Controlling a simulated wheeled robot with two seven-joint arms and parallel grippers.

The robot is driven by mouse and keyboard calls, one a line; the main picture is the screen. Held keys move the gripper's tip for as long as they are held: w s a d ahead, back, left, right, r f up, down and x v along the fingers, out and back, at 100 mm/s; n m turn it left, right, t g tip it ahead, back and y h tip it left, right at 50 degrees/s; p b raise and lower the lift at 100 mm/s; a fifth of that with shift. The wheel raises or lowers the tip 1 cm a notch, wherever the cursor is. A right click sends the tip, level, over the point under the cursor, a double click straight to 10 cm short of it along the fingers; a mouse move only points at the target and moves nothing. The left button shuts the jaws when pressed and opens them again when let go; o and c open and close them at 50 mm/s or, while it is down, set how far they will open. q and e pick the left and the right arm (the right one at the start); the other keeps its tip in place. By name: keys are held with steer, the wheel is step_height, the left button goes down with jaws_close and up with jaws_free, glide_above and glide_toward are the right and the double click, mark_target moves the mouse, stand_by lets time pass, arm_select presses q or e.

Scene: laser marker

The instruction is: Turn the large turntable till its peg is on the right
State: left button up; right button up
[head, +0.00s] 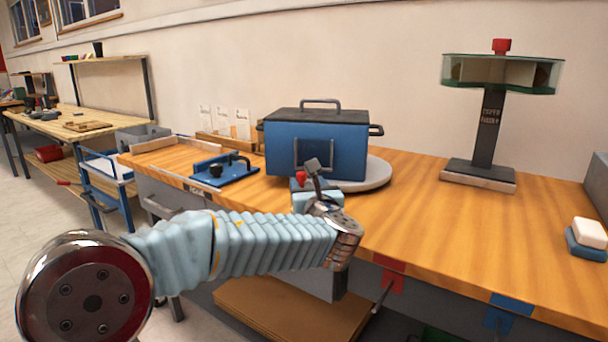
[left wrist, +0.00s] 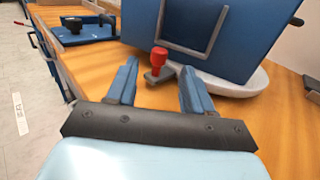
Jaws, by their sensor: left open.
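The large turntable is a pale grey disc (head: 378,176) on the wooden bench, and its rim also shows in the left wrist view (left wrist: 245,82). A blue box with a dark lid (head: 345,150) stands on it and hides most of the disc. The red peg (head: 300,178) is at the disc's front left; in the left wrist view the peg (left wrist: 159,58) stands on a small grey tab. My left gripper (head: 313,180) is open, its fingers (left wrist: 158,72) either side of the peg's line, with the peg just beyond the fingertips. Contact cannot be told. My right gripper is not in view.
A blue fixture with a black knob (head: 222,168) lies left of the turntable. A dark post stand with a glass top (head: 488,130) stands to the right, and a white-and-blue block (head: 588,236) lies at the far right. The bench between is clear.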

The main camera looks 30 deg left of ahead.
mark_target(302, 176)
arm_select(q)
steer(key=x, duration=0.5)
steer(key=shift+w+a+p, duration=0.1)
steer(key=shift+w+p, duration=0.05)
steer(key=shift+p, duration=0.2)
jaws_close()
